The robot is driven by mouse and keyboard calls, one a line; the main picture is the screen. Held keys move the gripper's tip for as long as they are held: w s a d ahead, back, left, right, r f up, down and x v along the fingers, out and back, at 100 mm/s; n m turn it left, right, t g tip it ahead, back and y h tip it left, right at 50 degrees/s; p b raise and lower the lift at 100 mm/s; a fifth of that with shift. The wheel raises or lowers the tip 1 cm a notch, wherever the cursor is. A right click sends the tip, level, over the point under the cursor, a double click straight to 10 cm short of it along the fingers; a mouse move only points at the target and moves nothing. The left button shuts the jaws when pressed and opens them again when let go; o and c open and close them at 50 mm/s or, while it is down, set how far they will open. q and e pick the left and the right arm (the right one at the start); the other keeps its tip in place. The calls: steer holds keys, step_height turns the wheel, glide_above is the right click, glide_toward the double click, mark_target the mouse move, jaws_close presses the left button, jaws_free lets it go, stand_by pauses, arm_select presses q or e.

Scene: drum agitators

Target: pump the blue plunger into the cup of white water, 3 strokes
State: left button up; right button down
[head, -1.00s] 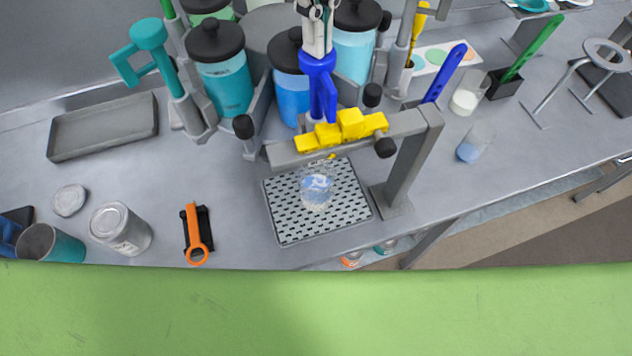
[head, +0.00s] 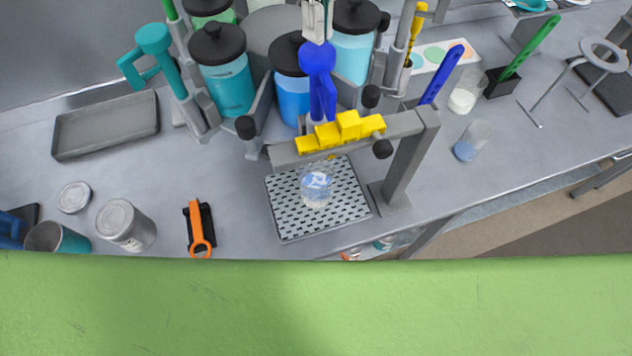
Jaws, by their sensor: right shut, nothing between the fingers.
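The blue plunger (head: 318,58) has a round knob on top and stands upright at the blue jar with a black lid (head: 291,90), behind the yellow stepped piece. My right gripper (head: 316,38) comes down from the top edge, shut and empty, right at the top of the knob. I cannot tell whether it touches the knob. A clear cup (head: 316,187) stands upright on the perforated drip tray (head: 350,213) below the grey crossbar. It has whitish contents low down and a bluish tint above. My left gripper is not in view.
The grey crossbar (head: 405,124) with the yellow stepped piece (head: 347,127) spans above the cup. Teal (head: 228,88) and light-blue (head: 353,55) jars flank the blue one. Cups of white (head: 464,98) and blue (head: 466,150) liquid stand right.

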mark_target(317, 51)
steer(key=shift+f, duration=0.2)
steer(key=shift+f+b, duration=2.2)
steer(key=shift+f, duration=0.25)
steer(key=shift+r, duration=0.2)
steer(key=shift+r+p, duration=1.85)
steer(key=shift+r, duration=0.6)
step_height(317, 51, up, 6)
steer(key=p, duration=0.4)
